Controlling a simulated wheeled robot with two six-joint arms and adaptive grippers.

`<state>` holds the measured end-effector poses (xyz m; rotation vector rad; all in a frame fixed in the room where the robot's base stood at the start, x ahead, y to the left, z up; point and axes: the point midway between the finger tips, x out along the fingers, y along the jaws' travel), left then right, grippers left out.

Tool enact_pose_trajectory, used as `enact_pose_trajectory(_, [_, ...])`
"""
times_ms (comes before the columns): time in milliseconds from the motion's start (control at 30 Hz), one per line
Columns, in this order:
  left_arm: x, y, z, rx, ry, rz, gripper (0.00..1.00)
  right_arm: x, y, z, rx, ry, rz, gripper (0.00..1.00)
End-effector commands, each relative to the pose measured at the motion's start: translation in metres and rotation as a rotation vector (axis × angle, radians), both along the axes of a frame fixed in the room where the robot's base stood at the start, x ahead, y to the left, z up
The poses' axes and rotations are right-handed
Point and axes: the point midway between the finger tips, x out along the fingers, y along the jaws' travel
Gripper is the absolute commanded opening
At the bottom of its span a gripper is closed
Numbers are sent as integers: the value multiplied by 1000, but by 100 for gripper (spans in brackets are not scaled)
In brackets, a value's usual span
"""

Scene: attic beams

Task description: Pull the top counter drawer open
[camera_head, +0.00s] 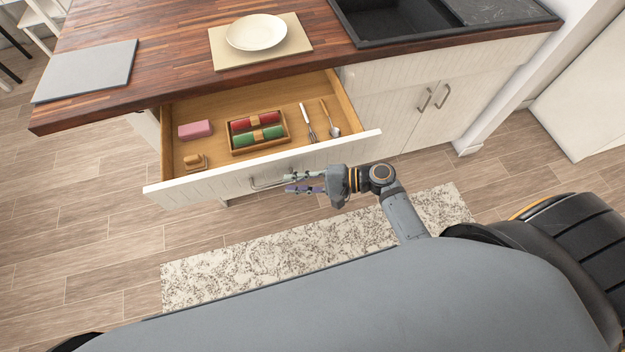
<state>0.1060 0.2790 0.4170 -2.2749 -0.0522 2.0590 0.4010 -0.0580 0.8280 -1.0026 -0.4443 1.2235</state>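The top counter drawer (330,148) stands well open under the wooden countertop, with its white front facing me. Its metal handle (262,185) is on the front's outer face. My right gripper (290,183) is at the right end of the handle, with its fingers pointing left. One finger appears by the handle and the other lies lower, with a gap between them. I cannot tell whether the fingers touch the handle. Inside the drawer are a pink block (195,130), a wooden tray (259,149) with red and green rolls, a small wooden item (194,161), a whisk (308,122) and a spoon (330,118). My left gripper is not in view.
The countertop (165,45) holds a grey board (88,71), a plate (256,32) on a beige mat (296,40), and a dark sink (390,22). Closed cupboard doors (395,115) are right of the drawer. A speckled rug (230,262) lies on the floor below.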

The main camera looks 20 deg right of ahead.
Motion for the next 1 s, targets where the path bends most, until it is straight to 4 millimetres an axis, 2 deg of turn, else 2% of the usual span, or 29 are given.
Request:
enact_pose_trajectory(100, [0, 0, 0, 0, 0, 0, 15, -10, -26, 5, -5, 1, 3, 20])
enact_pose_trajectory(300, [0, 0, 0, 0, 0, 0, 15, -17, -47, 11, -2, 1, 1, 20])
enact_pose_trajectory(900, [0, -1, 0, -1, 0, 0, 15, -18, -49, 11, 0, 1, -1, 20])
enact_pose_trajectory(967, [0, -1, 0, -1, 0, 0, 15, -17, -51, 4, -16, 5, -10, 20])
enact_pose_trajectory(1000, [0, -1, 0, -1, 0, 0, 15, -16, -55, -6, -41, 10, -23, 20])
